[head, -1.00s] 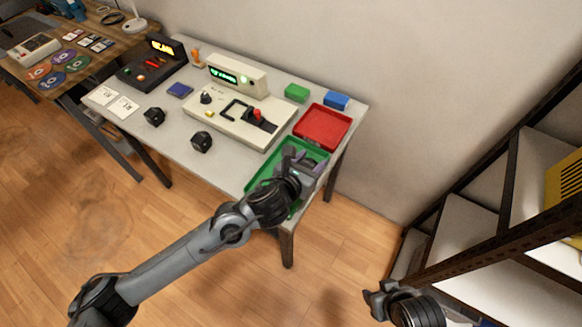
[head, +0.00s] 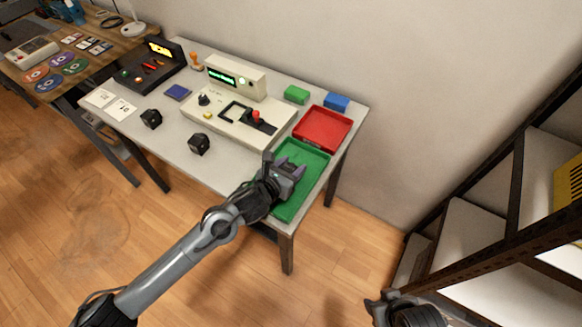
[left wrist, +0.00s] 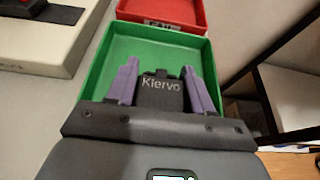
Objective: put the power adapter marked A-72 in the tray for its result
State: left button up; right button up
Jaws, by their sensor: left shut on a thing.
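My left gripper (head: 290,167) is over the green tray (head: 290,211) at the table's right end. In the left wrist view its purple fingers (left wrist: 160,82) are shut on a black power adapter (left wrist: 161,97) marked "Klervo". No A-72 mark is readable on it. The held adapter is above the green tray, whose visible floor is empty; I cannot tell its height. The red tray (head: 322,128) lies behind the green one and looks empty. Two other black adapters, one (head: 151,118) farther left and one (head: 199,144) nearer, stand on the table. My right gripper (head: 378,304) is partly visible at the bottom.
A cream tester (head: 238,116) with a lit green display and red-topped lever stands left of the trays. A green block (head: 297,94) and a blue block (head: 337,102) lie behind. A dark console (head: 150,68) and white cards (head: 120,108) are at left. A dark shelf rack (head: 480,215) stands at right.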

pick_arm(q)
jog(key=shift+r, duration=0.15)
jog(key=shift+w, duration=0.1)
jog(key=shift+f, duration=0.25)
jog(key=o, duration=1.3)
jog(key=shift+c, duration=0.2)
jog(key=shift+r, duration=0.1)
jog(key=shift+r, duration=0.15)
jog(key=shift+s+a+r, duration=0.15)
jog(key=shift+s+a, duration=0.05)
jog(key=shift+s, duration=0.1)
jog(key=p+v, duration=0.2)
jog(key=v, duration=0.9)
jog(key=shift+s+a+p, duration=0.1)
jog(key=shift+s+p, duration=0.05)
jog(key=shift+p, duration=0.15)
